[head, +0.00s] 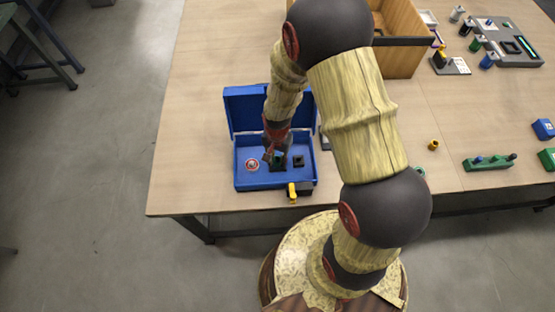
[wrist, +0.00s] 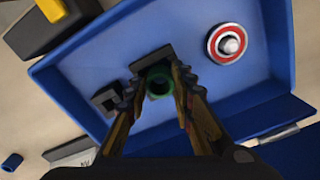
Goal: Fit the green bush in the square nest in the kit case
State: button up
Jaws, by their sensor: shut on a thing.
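The green bush (wrist: 158,84) is a short green ring with a dark bore, between the fingertips of my gripper (wrist: 157,82). My gripper is shut on it, over the floor of the open blue kit case (head: 243,181). The case also fills much of the wrist view (wrist: 75,78). A dark square block (wrist: 151,58) shows just beyond the bush and is partly hidden by it and the fingers. I cannot tell whether the bush touches it. A smaller dark square piece with an opening (wrist: 107,99) lies to the left. In the head view my gripper (head: 275,158) mostly hides the bush.
A red-and-white round piece (head: 252,165) sits inside the case at left. The case lid (head: 243,108) stands open behind. A yellow-and-black piece (head: 292,191) is at the front wall. A wooden bin (head: 398,55) stands at the back. Several small parts lie at right.

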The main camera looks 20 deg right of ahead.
jog(key=shift+s+f, duration=0.45)
jog(key=shift+f, duration=0.2)
jog(key=o, duration=0.5)
jog(key=shift+o, duration=1.4)
jog(key=shift+w+f, duration=0.15)
jog(key=shift+w, duration=0.1)
jog(key=shift+o, duration=0.8)
jog(key=shift+r, duration=0.2)
notch_tip(320, 180, up, 12)
jog(key=shift+w, duration=0.2)
